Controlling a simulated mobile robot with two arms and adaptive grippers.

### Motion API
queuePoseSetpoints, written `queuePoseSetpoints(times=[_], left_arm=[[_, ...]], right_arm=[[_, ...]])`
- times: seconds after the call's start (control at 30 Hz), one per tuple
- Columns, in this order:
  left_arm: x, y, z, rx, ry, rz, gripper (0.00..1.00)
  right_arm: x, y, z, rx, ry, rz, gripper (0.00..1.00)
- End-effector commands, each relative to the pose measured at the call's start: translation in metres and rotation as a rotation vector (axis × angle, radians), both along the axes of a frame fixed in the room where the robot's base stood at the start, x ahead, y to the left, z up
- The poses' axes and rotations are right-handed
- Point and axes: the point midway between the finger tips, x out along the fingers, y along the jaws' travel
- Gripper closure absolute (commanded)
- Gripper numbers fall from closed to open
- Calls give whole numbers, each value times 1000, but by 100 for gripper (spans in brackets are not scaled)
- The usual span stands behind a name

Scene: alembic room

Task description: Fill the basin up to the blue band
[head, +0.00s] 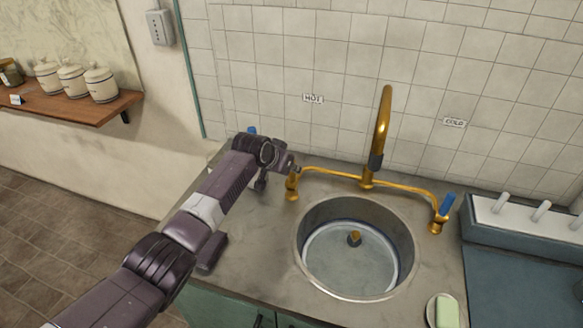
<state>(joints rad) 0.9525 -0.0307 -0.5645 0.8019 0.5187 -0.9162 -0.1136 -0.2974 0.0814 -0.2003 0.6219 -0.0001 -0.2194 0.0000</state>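A round metal basin (302,238) is set in the grey counter. A short brass-coloured piece stands at the drain (354,239). My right gripper is out of view.
A soap dish (431,311) with green soap (446,311) sits at the basin's lower right. A rack with white pegs (500,203) stands right. A small blue tip (252,130) shows behind my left wrist. A wooden shelf (60,108) holds several jars at far left.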

Motion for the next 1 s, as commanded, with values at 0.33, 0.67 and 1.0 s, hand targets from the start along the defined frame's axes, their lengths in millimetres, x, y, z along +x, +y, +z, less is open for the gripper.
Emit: queuePoseSetpoints(times=[0.33, 0.67, 1.0], left_arm=[[0, 0, 0, 0, 1, 0, 68], [0, 0, 0, 0, -1, 0, 65], [-14, 8, 17, 0, -2, -1, 65]], right_arm=[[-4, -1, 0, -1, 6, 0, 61], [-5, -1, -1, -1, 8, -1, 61], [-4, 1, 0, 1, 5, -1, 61]])
